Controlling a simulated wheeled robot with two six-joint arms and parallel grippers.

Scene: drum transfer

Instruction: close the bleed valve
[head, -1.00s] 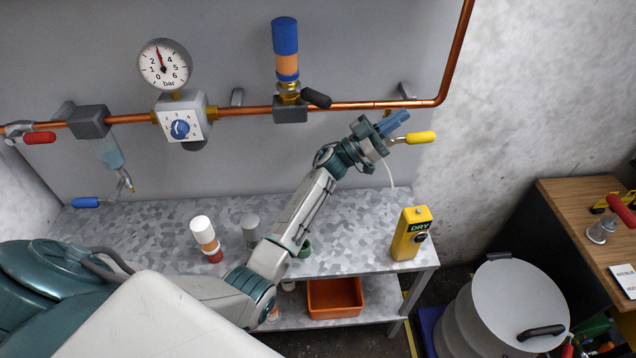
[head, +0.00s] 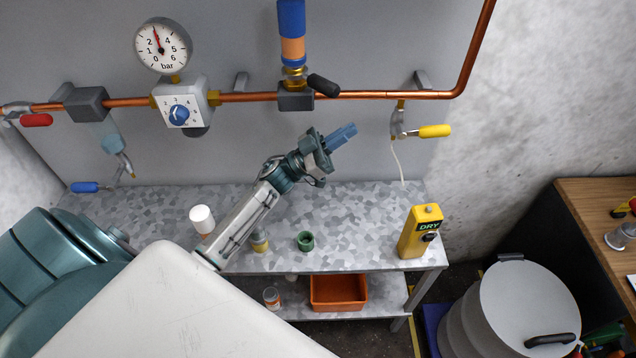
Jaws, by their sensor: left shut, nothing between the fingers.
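A small valve with a yellow handle (head: 434,131) hangs from the right part of the copper pipe (head: 385,95). Its handle points right, roughly level, and a thin pale tube (head: 398,162) hangs below it. No label shows which valve is the bleed valve. Other valves have a red handle (head: 36,120) at far left, a blue handle (head: 85,187) at lower left and a black handle (head: 323,85) under a blue and orange cylinder. My left gripper (head: 343,136) is shut and empty, left of the yellow-handled valve and apart from it. My right gripper is out of view.
A gauge (head: 163,45) and regulator (head: 181,112) sit on the pipe. The grey bench (head: 350,215) holds a yellow DRY meter (head: 420,232), a green cup (head: 305,241) and small containers. An orange bin (head: 338,291) is below. A grey drum (head: 525,310) stands right.

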